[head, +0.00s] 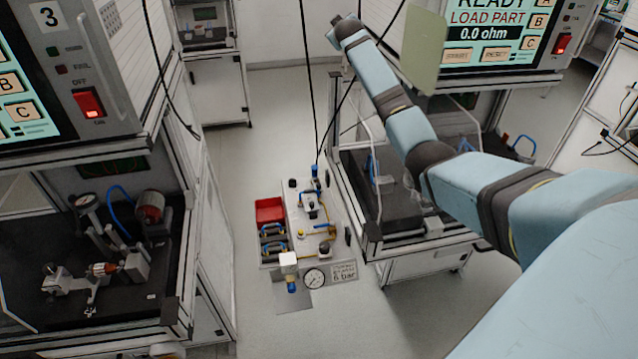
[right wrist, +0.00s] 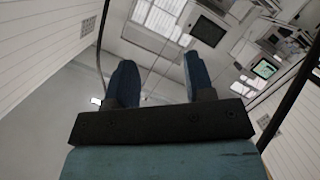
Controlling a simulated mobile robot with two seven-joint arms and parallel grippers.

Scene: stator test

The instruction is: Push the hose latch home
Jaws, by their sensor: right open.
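I cannot make out for certain which part is the hose latch. A white pneumatic panel (head: 335,232) with blue fittings, yellow tubing and a gauge (head: 315,278) stands in the middle of the head view. A blue hose (head: 118,192) curves beside a red cylinder on the left bench. Another blue hose (head: 525,143) shows on the right bench. My right arm crosses the head view from the lower right to the top middle, far from the panel; its fingers are not clear there. In the right wrist view my right gripper (right wrist: 160,82) is open and empty. My left gripper is out of view.
A red bin (head: 269,209) sits at the panel's left edge. A test cabinet (head: 70,60) stands over the left bench; another display (head: 492,35) stands at the upper right. Dark cables hang at top middle.

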